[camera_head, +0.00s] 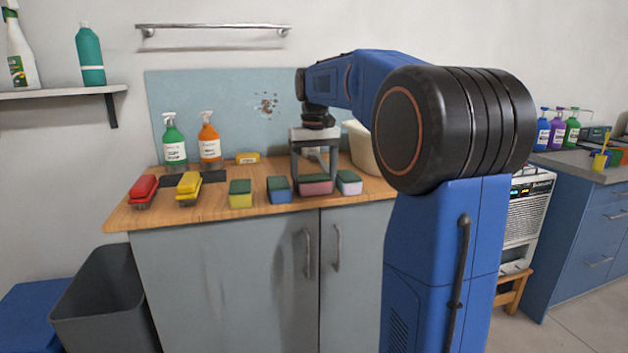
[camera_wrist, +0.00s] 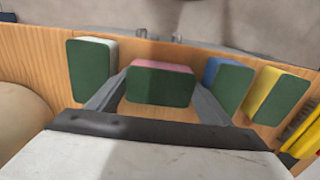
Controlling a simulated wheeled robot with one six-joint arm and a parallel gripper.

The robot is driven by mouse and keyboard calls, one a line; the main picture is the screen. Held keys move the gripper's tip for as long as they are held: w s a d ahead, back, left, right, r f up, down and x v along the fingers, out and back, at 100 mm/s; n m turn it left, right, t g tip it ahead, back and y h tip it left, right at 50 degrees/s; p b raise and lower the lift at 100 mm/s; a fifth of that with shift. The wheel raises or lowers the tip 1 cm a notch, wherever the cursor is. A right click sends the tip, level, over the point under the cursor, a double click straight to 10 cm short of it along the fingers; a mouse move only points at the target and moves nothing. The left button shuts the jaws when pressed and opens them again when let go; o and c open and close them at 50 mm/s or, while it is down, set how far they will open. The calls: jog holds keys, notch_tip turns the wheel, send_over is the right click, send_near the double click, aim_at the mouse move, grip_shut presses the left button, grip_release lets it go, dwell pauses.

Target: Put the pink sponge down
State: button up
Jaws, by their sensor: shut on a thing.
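A blue sponge (camera_head: 279,191) and a yellow sponge (camera_head: 240,196) stand to the left, a white sponge (camera_head: 348,184) close on the right. Red (camera_head: 143,190) and yellow (camera_head: 189,186) brushes lie farther left. A cream tub (camera_head: 362,150) stands behind at right.

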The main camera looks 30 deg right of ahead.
aim_at(314, 177)
jog(key=shift+f, duration=0.15)
jog(key=o, duration=1)
jog(key=shift+c, duration=0.2)
notch_tip(314, 177, up, 12)
jog(key=shift+s+a, duration=0.1)
jog(key=s+a+f+n+t, duration=0.1)
jog(key=s+a+f, duration=0.4)
jog(key=s+f, duration=0.5)
jog(key=s+a+f+n+t, duration=0.1)
jog(key=s+a+f, duration=0.4)
jog(key=s+f, duration=0.5)
jog(key=s+a+f+n+t, duration=0.1)
jog(key=s+a+f, duration=0.4)
jog(key=s+f, duration=0.5)
jog(key=shift+a+t, duration=0.3)
jog(key=shift+t, duration=0.6)
jog(key=shift+r, duration=0.1)
